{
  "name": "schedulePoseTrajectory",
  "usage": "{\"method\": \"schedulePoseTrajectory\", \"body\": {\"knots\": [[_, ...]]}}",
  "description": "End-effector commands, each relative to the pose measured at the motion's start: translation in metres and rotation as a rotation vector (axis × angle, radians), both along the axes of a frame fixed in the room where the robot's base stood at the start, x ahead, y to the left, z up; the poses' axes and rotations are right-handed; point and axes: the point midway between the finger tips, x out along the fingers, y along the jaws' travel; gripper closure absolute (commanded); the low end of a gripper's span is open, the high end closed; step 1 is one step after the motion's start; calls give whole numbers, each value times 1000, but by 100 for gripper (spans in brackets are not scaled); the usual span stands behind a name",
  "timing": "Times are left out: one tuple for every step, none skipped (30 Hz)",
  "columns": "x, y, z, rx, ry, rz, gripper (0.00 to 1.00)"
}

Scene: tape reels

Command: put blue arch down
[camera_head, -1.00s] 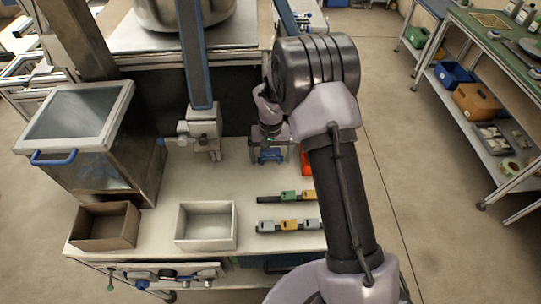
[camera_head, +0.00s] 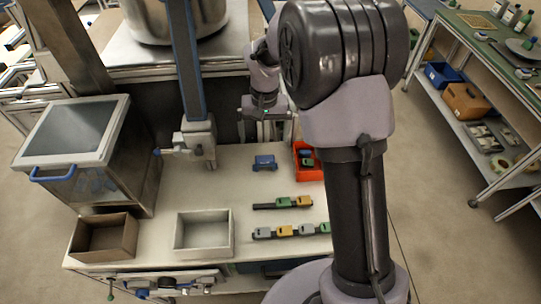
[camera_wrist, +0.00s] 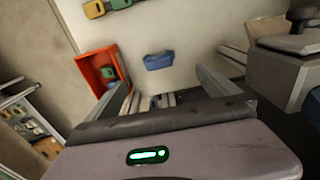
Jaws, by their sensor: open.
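The blue arch (camera_head: 264,162) stands on the light worktop, left of the red bin; it also shows in the wrist view (camera_wrist: 159,61). My gripper (camera_head: 266,113) is above and behind the arch, clear of it. In the wrist view the two fingers (camera_wrist: 166,88) are spread wide with nothing between them, and the arch lies beyond their tips.
Two dark rails with green, yellow and grey pieces (camera_head: 285,203) lie nearer the front. A white box (camera_head: 233,240) and a brown box (camera_head: 76,241) stand front left. A grey post fixture (camera_head: 196,140) rises left of the arch.

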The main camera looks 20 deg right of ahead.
Motion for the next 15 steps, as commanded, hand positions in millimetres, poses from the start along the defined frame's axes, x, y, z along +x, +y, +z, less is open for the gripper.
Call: {"method": "schedulePoseTrajectory", "body": {"knots": [[-13, 3, 34, 11, -44, -13, 1], [-25, 4, 55, 21, -71, -24, 1], [-46, 8, 84, 37, -110, -41, 1], [-63, 10, 103, 48, -140, -53, 1], [-82, 12, 121, 61, -170, -65, 1], [-108, 16, 141, 78, -212, -80, 1], [-128, 18, 154, 93, -243, -91, 1], [-148, 21, 163, 106, -273, -102, 1], [-174, 24, 172, 125, -312, -116, 1], [-191, 26, 176, 137, -338, -125, 1], [-207, 28, 179, 149, -362, -133, 1], [-226, 30, 179, 164, -390, -141, 1], [-237, 32, 179, 172, -408, -147, 1], [-246, 33, 178, 181, -423, -152, 1], [-256, 35, 175, 190, -437, -156, 1]]}}
